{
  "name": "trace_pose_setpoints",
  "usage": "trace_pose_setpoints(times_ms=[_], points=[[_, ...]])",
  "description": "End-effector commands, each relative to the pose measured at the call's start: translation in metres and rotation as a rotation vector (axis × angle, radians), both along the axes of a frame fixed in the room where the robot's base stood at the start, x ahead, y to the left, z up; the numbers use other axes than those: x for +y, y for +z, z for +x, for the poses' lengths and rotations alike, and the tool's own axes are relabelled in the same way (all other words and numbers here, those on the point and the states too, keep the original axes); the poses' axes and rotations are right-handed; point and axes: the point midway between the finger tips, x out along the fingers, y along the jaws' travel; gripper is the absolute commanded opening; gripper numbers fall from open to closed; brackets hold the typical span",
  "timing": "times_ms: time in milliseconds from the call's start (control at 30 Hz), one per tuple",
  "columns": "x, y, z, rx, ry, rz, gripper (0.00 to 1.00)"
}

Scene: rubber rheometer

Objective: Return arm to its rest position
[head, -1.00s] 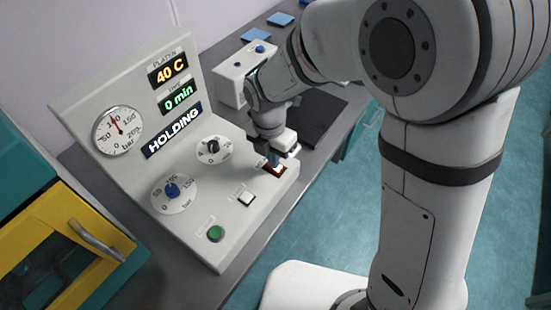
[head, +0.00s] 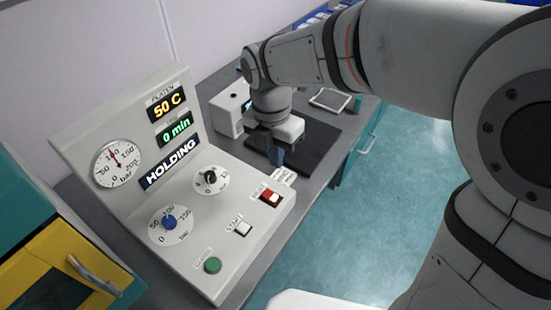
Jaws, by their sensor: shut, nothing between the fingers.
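My gripper (head: 277,156) points down with its fingers shut and empty. It hangs over or near the dark mat, behind and above the right side of the control panel (head: 190,255). It is apart from the red rocker switch (head: 270,196), which is in plain view with a small white label (head: 284,176) behind it. The panel displays read 50 C, 0 min and HOLDING (head: 169,163). My arm reaches in from the right.
A black mat (head: 318,140) lies on the grey bench. A white box (head: 230,108) stands behind the panel, and a pale framed tray (head: 330,99) lies farther back. A yellow-framed door with a handle (head: 98,275) is at lower left. Teal floor shows at right.

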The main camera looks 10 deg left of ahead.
Motion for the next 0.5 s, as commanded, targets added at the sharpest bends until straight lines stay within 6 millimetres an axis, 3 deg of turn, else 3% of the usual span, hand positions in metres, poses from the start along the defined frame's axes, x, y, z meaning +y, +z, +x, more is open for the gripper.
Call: trace_pose_setpoints(times_ms=[367,500], points=[[0.0,0.0,0.0,0.0,-0.002,0.001,0.0],[-0.013,0.004,0.002,-0.016,-0.1,0.009,0.0]])
